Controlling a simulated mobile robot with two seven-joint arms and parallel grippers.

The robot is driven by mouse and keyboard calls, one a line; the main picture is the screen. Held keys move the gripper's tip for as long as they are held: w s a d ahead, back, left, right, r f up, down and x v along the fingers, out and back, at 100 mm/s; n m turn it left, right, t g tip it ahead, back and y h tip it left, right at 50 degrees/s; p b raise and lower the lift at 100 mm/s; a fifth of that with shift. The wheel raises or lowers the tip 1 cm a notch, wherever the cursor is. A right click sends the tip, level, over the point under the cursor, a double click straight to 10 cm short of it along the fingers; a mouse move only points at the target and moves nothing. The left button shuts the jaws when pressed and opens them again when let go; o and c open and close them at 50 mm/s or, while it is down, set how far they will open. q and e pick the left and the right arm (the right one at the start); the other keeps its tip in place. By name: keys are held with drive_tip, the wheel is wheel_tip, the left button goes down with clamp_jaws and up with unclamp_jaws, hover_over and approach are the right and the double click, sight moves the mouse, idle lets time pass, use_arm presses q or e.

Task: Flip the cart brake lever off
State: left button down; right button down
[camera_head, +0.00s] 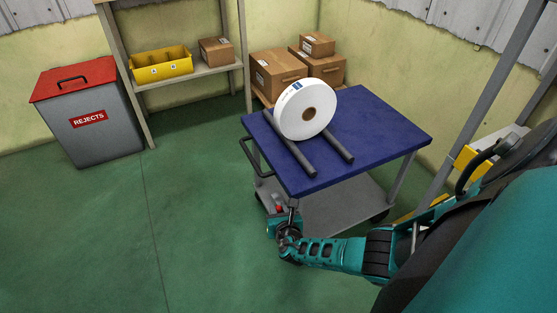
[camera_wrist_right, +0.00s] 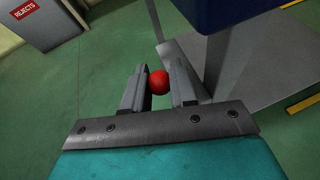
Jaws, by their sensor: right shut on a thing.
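The brake lever's red ball knob (camera_wrist_right: 159,82) sits between the two fingers of my right gripper (camera_wrist_right: 157,76) in the right wrist view. The gripper is shut on the knob. In the head view, the red knob (camera_head: 278,208) is small, low at the cart's front left corner. My right gripper (camera_head: 285,212) is there beside it. The lever's shaft is mostly hidden. The cart (camera_head: 380,128) has a blue top and a grey lower shelf. My left gripper is not in view.
A white roll (camera_head: 292,118) stands on two dark bars on the cart top. A grey rejects bin (camera_head: 100,135) with a red lid and a shelf with a yellow bin (camera_head: 160,67) are at the left. Cardboard boxes (camera_head: 278,78) are behind the cart. Green floor is clear at front left.

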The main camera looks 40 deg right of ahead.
drive_tip(key=shift+w+d+r+g+p, duration=0.2)
drive_tip(key=shift+w+r+g+p, duration=0.15)
drive_tip(key=shift+p, duration=0.65)
drive_tip(key=shift+f+g, duration=0.15)
drive_tip(key=shift+g, duration=0.1)
drive_tip(key=c, duration=0.9)
unclamp_jaws()
drive_tip(key=shift+c, duration=0.2)
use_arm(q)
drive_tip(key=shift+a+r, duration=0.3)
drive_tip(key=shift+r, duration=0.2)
use_arm(e)
drive_tip(key=shift+a, duration=0.1)
